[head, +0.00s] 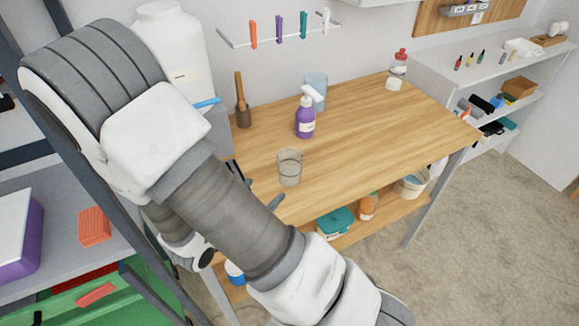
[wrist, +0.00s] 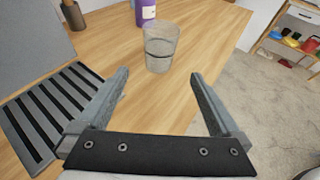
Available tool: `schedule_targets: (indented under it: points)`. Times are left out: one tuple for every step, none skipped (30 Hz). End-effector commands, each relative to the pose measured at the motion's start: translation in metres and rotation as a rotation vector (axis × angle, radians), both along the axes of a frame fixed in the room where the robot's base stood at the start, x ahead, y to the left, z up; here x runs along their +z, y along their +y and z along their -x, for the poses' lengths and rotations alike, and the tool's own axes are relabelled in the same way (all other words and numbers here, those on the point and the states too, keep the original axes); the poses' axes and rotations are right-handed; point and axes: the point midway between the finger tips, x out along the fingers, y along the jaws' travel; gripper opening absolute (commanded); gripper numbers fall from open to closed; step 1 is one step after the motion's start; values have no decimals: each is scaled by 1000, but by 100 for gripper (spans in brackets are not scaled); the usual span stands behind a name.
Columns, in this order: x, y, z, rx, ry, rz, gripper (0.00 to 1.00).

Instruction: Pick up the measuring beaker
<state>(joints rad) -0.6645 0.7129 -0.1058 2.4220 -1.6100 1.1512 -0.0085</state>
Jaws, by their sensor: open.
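A clear measuring beaker (head: 290,167) stands upright near the front edge of the wooden table (head: 380,120). The beaker also shows in the wrist view (wrist: 161,48), top centre, with a dark line around it. My gripper (wrist: 158,76) is open and empty. Its two fingers point toward the beaker, which is beyond the fingertips and appears centred between them. In the head view my arm hides most of the gripper; only finger parts show left of and below the beaker.
A brown pot with a wooden handle (head: 243,115) is at the back left. A slotted grey panel (wrist: 55,110) lies left of my gripper. The table's right side is mostly clear.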

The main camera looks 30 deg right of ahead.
Motion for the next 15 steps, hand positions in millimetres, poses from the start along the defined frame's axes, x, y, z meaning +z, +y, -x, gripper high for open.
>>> schedule_targets:
  points:
    - [-4, -11, -5, -8, 1, 3, 100]
    - [-6, -16, -9, -8, 0, 3, 100]
    - [-10, -23, -14, -9, 1, 2, 100]
    - [-12, -28, -17, -7, 2, 3, 100]
    - [-14, -33, -21, -8, 0, 3, 100]
    - [-17, -40, -26, -9, 0, 2, 100]
    - [-19, -45, -30, -8, 1, 2, 100]
    - [-21, -50, -33, -8, 1, 2, 100]
    - [-24, -56, -38, -8, 1, 2, 100]
    - [-26, -60, -41, -7, 0, 2, 100]
    - [-27, -64, -43, -8, 0, 2, 100]
    - [-29, -68, -47, -6, 0, 1, 100]
    - [-31, -71, -49, -7, -1, 0, 100]
    - [-32, -73, -51, -6, -1, -1, 100]
    - [-33, -76, -53, -5, 0, 0, 100]
